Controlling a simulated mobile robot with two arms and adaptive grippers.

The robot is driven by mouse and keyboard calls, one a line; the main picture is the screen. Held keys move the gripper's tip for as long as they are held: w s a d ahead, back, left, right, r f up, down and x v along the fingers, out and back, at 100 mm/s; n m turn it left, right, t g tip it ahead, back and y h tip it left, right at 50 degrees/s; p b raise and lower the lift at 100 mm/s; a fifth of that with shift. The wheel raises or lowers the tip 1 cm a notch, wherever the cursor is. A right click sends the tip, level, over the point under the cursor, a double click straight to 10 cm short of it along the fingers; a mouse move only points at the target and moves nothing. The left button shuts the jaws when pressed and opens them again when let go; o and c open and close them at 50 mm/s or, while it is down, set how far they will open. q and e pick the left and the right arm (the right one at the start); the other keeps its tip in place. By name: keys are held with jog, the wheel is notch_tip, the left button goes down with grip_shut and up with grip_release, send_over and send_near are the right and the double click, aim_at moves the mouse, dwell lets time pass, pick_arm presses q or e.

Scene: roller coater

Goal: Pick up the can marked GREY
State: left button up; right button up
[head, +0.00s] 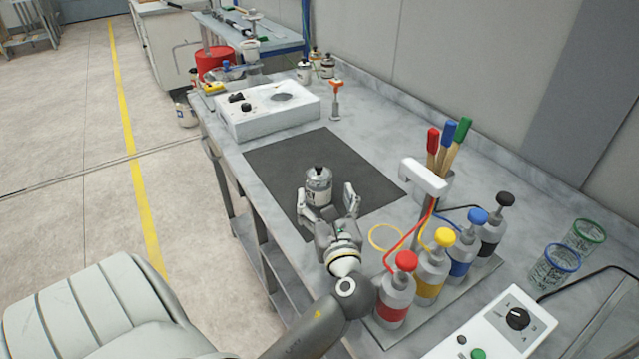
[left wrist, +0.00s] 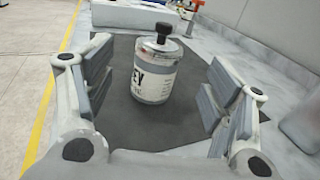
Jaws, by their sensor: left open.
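A white and grey can with a dark knob on its lid stands upright on the dark mat (head: 275,160). The can (head: 318,187) shows in the head view just beyond my left gripper. In the left wrist view the can (left wrist: 154,75) has a label with the letters "EY" in sight; the rest of the word is turned away. My left gripper (head: 328,197) is open, and its fingers (left wrist: 158,95) stand to the left and right of the can with gaps on both sides. My right gripper is not in view.
Pump bottles with red (head: 395,295), yellow, blue and black tops stand right of my left arm. A white box (head: 268,108) stands beyond the mat. Several more cans (head: 304,72) stand at the back. The mat around the can is clear.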

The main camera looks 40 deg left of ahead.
aim_at(321, 184)
pick_arm(q)
jog(key=shift+w+a+f, duration=0.2)
jog(key=shift+f, duration=0.15)
jog(key=shift+p+x, duration=0.3)
jog(key=shift+x, duration=0.7)
jog(key=x, duration=0.4)
jog(key=shift+p, duration=0.3)
jog(key=shift+w+a, duration=0.35)
jog(key=shift+a, duration=0.05)
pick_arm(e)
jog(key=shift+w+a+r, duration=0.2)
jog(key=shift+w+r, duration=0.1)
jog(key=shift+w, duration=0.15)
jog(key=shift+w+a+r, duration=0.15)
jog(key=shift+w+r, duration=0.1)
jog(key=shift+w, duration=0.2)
pick_arm(q)
jog(key=c, duration=1.1)
jog(key=shift+c, duration=0.6)
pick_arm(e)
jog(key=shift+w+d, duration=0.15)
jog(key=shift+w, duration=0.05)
pick_arm(q)
jog(key=shift+r, duration=0.1)
